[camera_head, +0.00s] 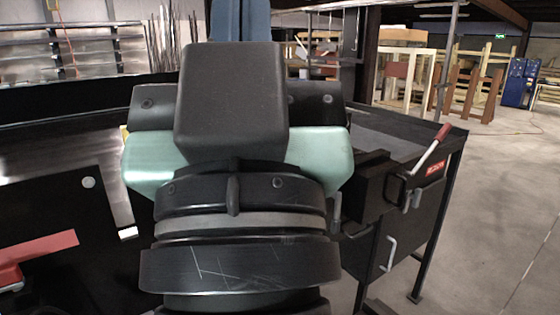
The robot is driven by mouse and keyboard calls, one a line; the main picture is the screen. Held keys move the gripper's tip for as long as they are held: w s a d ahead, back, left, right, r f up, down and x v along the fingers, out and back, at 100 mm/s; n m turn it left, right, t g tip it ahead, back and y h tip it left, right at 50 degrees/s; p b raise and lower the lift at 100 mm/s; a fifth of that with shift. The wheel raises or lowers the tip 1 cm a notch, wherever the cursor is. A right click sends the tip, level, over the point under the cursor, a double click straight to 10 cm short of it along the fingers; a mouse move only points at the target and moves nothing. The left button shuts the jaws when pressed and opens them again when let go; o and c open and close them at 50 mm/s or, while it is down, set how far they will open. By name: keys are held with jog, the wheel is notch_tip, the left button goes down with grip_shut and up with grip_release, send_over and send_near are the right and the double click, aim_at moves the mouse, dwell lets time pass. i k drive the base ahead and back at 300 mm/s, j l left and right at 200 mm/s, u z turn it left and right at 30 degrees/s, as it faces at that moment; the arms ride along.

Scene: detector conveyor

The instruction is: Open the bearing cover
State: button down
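My own dark arm, with a grey ring, fills the middle of the head view and hides much of what lies behind it. My gripper cannot be made out. No part is clearly recognisable as the bearing cover. A black block (377,187) sits at the right corner of the dark conveyor frame. A lever with a red grip (442,133) stands beside it, tilted up to the right. A small red label is below the lever. A pale handle (390,254) is on the dark panel (372,285) under it.
A red part (35,255) lies on a black surface at lower left. A metal strip (112,190) runs beside it. Bare concrete floor (490,230) is open at right. Wooden frames (405,80) and a blue cabinet (518,83) stand far back.

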aim_at(376, 187)
jog(key=i+l, duration=0.15)
jog(key=l, duration=0.25)
jog(key=i+l+u, duration=0.1)
jog(key=l, duration=0.3)
jog(key=i+l, duration=0.25)
jog(key=l, duration=0.2)
jog(key=i+l+u, duration=0.15)
jog(key=l, duration=0.25)
jog(key=i+l, duration=0.15)
jog(key=l, duration=0.3)
jog(key=i+l+u, duration=0.1)
jog(key=l, duration=0.3)
jog(key=i+l, duration=0.15)
jog(key=l, duration=0.3)
jog(key=u, duration=0.05)
